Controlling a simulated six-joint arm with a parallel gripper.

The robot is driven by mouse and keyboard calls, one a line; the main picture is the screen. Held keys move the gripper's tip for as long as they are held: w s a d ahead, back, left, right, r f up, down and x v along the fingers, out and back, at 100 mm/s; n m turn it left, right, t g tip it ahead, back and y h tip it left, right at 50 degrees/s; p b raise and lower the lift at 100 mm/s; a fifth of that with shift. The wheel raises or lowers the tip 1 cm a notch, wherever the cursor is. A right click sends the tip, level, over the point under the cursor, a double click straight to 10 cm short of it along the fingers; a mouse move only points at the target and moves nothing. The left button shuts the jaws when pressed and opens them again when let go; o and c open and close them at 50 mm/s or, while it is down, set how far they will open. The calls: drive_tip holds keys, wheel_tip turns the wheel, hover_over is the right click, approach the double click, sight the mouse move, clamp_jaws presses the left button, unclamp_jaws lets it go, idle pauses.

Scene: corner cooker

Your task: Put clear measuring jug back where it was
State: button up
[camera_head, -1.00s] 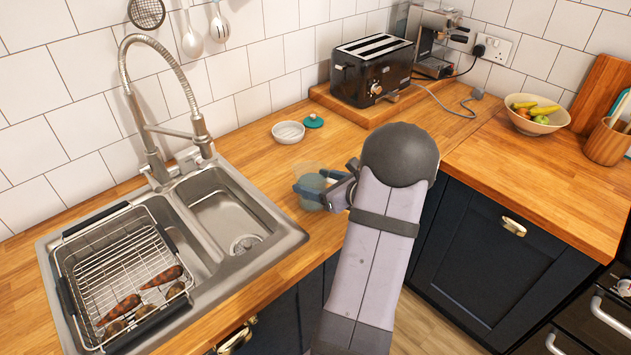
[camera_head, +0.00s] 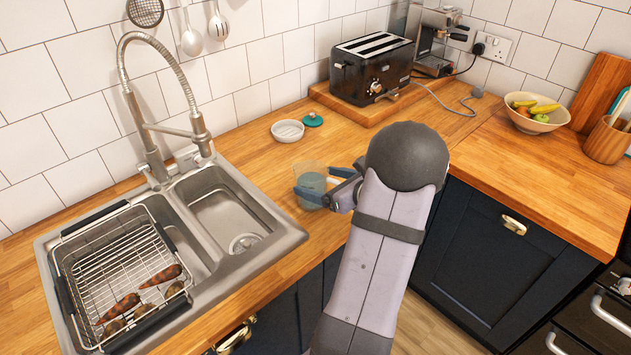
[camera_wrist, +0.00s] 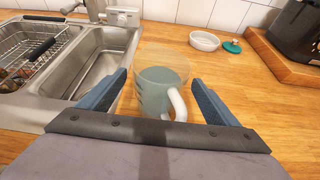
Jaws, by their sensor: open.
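The clear measuring jug (camera_head: 311,182) stands upright on the wooden counter just right of the sink. In the wrist view the jug (camera_wrist: 160,78) has a see-through body, a bluish-grey lower part and a pale handle facing my gripper. My gripper (camera_head: 310,193) is open, with one blue finger on each side of the jug. In the wrist view, gaps show between the jug and both fingers of my gripper (camera_wrist: 160,92). The jug's base is partly hidden by the gripper in the head view.
The steel sink (camera_head: 290,236) with a wire rack (camera_head: 100,262) of carrots lies to the left. A white dish (camera_head: 287,131) and a teal lid (camera_head: 313,120) sit behind the jug. A toaster (camera_head: 372,67) stands on a raised board (camera_head: 345,108).

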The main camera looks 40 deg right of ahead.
drive_tip(key=b+v, duration=0.1)
drive_tip(key=v, duration=0.9)
drive_tip(key=shift+w, duration=0.1)
